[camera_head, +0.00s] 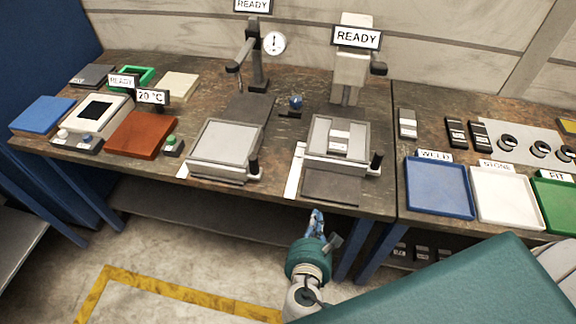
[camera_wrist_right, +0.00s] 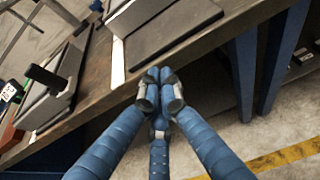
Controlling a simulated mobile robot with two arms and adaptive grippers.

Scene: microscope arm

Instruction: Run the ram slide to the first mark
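The ram station (camera_head: 350,75) stands on the bench under a READY sign. Its grey slide (camera_head: 320,130) carries a small pale block with a dark stripe (camera_head: 339,141). A black knob handle (camera_head: 376,160) sticks up at the slide's front right. A white strip (camera_head: 295,170) lies along its left side, beside a dark plate (camera_head: 330,186); the strip (camera_wrist_right: 118,62) and dark plate (camera_wrist_right: 175,20) also show in the right wrist view. Marks on the strip are too small to read. My right gripper (camera_head: 317,218) is just off the bench's front edge, its blue fingertips together (camera_wrist_right: 159,75), empty.
A similar slide (camera_head: 222,145) with a black handle (camera_head: 253,166) sits to the left, below a dial gauge (camera_head: 274,43). Blue, white and green trays (camera_head: 438,187) stand on the right bench. A blue bench leg (camera_head: 368,240) is right of my gripper.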

